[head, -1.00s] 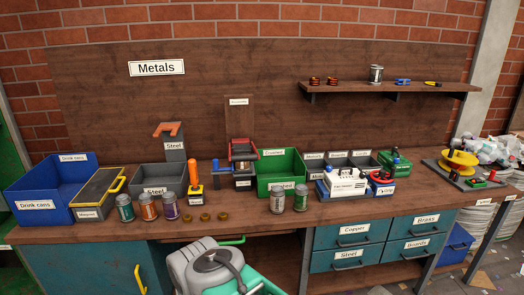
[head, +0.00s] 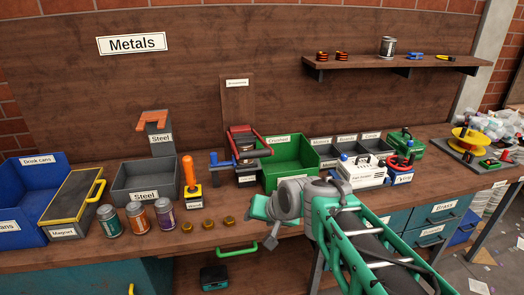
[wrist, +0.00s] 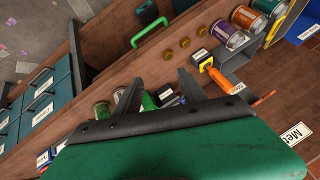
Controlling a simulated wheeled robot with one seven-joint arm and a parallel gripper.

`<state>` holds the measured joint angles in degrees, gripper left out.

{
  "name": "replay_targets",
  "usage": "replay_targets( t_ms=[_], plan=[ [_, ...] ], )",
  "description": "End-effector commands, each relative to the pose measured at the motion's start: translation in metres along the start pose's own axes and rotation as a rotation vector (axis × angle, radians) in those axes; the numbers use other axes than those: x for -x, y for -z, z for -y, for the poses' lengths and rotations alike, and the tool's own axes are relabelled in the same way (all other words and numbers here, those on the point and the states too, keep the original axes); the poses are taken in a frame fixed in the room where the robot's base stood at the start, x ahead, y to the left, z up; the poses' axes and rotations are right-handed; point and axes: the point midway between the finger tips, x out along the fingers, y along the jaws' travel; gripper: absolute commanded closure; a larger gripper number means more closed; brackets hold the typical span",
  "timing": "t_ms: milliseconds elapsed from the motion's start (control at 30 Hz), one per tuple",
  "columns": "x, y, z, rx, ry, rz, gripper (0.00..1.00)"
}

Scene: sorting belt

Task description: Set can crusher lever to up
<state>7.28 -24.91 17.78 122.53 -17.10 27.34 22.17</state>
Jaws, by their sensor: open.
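The can crusher appears to be the dark and red device (head: 240,147) at the foot of an upright board, left of the green Crushed bin. Its red bars slope forward; whether they form the lever, and its exact position, I cannot tell for sure. My gripper (head: 258,211) is in front of the Crushed bin, above the bench's front edge, below and right of the crusher. In the wrist view my gripper (wrist: 160,88) has its two fingers apart with nothing held between them. The crusher is not clearly visible there.
The green Crushed bin (head: 289,158) stands right of the crusher. Two cans (wrist: 131,96) show near my fingers in the wrist view. A white machine (head: 361,172) stands right.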

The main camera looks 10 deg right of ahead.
Motion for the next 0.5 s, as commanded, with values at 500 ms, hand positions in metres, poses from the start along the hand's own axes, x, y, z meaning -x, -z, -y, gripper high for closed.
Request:
replay_targets(
  t_ms=[500],
  plan=[
    [-0.07,0.205,0.011,-0.904,0.82,-0.326,0.51]
  ],
)
